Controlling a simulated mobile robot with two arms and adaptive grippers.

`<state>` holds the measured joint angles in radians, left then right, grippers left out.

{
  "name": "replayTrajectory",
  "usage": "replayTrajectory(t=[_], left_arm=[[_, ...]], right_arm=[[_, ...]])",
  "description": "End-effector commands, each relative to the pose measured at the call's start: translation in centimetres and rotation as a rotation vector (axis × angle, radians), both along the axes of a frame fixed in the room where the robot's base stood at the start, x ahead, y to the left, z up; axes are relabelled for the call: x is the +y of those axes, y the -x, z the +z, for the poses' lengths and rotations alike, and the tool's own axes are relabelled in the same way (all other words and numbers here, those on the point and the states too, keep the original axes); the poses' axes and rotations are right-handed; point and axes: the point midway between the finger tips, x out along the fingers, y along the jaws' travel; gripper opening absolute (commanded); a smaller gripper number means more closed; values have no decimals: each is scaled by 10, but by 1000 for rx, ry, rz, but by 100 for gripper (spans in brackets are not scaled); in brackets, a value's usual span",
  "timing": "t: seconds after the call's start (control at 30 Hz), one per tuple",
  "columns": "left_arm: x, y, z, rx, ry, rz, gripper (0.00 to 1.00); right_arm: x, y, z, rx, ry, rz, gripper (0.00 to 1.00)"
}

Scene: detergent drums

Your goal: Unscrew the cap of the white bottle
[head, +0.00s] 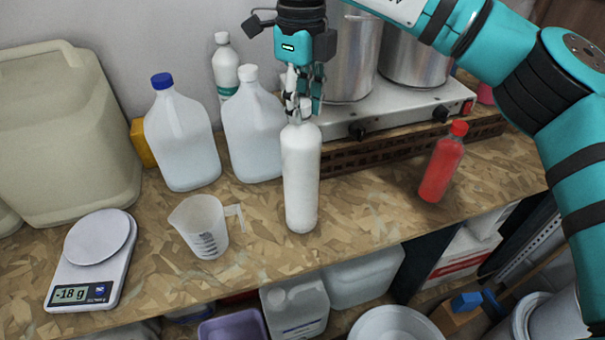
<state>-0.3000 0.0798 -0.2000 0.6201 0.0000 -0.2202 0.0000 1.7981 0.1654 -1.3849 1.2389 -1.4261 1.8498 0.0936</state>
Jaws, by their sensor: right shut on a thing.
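The white bottle (300,181) stands upright on the chipboard bench, near the middle of the head view. My right gripper (299,115) is directly above it, pointing down, with its fingers shut around the bottle's top. The cap is mostly hidden between the fingers, so I cannot tell how far it is turned. My left gripper is not in the head view.
A measuring jug (202,228) and a scale (92,258) stand left of the bottle. Jugs with blue (181,140) and white (253,135) caps stand behind. A red bottle (441,163) stands right. A hotplate (400,112) with steel pots is behind. The bench front is clear.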

Motion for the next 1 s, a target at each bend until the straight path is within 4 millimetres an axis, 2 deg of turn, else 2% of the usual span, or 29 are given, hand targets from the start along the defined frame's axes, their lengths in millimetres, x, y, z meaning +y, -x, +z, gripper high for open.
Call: replayTrajectory(t=[0.47, 1.0], left_arm=[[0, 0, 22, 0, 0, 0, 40], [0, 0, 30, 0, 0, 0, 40]], right_arm=[[-1, 0, -1, 5, 3, 412, 0], [0, -1, 12, 1, 1, 401, 0]])
